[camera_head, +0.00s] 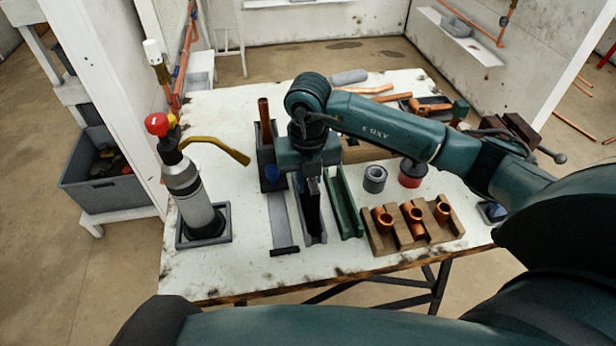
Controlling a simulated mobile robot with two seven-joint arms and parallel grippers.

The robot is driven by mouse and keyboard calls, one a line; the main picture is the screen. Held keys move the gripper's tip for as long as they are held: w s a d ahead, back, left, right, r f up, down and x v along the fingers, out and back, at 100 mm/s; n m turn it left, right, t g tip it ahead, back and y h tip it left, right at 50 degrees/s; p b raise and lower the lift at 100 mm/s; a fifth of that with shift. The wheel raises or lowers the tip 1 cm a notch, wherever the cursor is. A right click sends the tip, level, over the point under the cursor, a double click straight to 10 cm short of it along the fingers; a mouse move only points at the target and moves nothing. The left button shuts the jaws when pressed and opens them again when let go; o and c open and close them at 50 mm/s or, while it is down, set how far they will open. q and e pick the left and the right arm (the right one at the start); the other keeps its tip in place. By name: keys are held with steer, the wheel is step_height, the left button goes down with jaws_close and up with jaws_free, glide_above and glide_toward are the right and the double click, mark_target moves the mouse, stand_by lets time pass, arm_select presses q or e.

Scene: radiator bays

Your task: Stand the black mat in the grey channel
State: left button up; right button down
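The black mat (313,215) stands on edge, long and narrow, within the outline of the grey channel (300,222) near the middle of the table. Grey channel wall shows along its left side and front end. From this view I cannot tell whether its lower edge touches the channel floor. My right gripper (313,183) points down at the mat's far end and appears shut on its upper part. The gripper and wrist hide the far end of the channel. My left gripper is not in view.
A green channel (345,207) lies just right of the grey one. A flat grey strip with a black end bar (284,250) lies to its left. A wooden block with copper fittings (412,226) stands right. A red-topped bottle (184,185) stands in a tray at left.

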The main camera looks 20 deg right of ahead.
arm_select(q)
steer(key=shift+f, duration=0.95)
arm_select(e)
steer(key=shift+f, duration=0.55)
steer(key=c, duration=1.3)
jaws_free()
steer(key=shift+r+p, duration=2.45)
steer(key=shift+r, duration=1.25)
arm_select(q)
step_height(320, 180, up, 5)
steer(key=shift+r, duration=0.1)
